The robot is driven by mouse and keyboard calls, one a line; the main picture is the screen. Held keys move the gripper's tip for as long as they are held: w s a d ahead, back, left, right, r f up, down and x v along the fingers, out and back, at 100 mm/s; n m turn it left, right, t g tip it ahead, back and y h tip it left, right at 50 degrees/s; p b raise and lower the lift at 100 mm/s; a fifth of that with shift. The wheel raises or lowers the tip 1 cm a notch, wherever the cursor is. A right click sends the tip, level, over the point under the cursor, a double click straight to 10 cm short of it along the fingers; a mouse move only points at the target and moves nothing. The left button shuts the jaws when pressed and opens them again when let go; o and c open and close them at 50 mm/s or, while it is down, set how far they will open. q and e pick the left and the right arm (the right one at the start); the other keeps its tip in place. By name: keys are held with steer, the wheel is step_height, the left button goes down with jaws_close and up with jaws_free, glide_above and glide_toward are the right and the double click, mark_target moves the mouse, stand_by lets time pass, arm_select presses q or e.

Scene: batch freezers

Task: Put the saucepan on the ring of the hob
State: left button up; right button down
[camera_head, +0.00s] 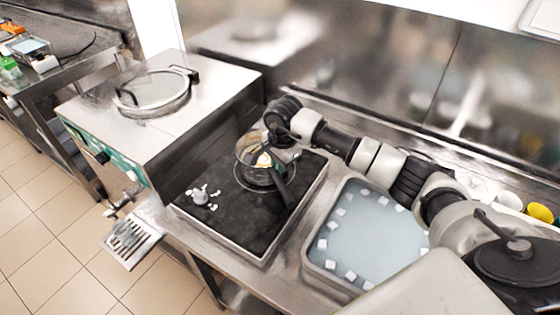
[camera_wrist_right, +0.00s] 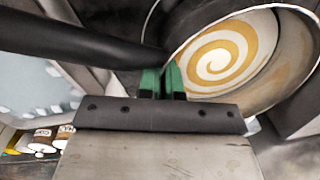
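The saucepan (camera_head: 248,146) is a shiny round pan with a long dark handle (camera_head: 284,188) slanting toward the front right. It is at the back of the black hob (camera_head: 235,220), over or on a thin ring outline (camera_head: 258,187); I cannot tell whether it touches. In the right wrist view the pan's inside (camera_wrist_right: 222,55) shows a yellow and white spiral. My right gripper (camera_head: 274,160) is at the pan's handle side. Its green fingertips (camera_wrist_right: 163,80) are close together, closed at the handle's root by the rim. My left gripper is not in view.
Small white pieces and a grey knob-like thing (camera_head: 201,198) are at the hob's left. A pale blue basin (camera_head: 370,240) with white cubes stands at right. A steel machine (camera_head: 150,95) with a round lid stands at left. Cups (camera_head: 508,200) are at far right.

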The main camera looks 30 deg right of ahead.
steer(key=shift+f, duration=0.1)
steer(key=c, duration=1.8)
jaws_free()
steer(key=shift+f, duration=0.2)
steer(key=o, duration=0.5)
steer(key=shift+r, duration=0.1)
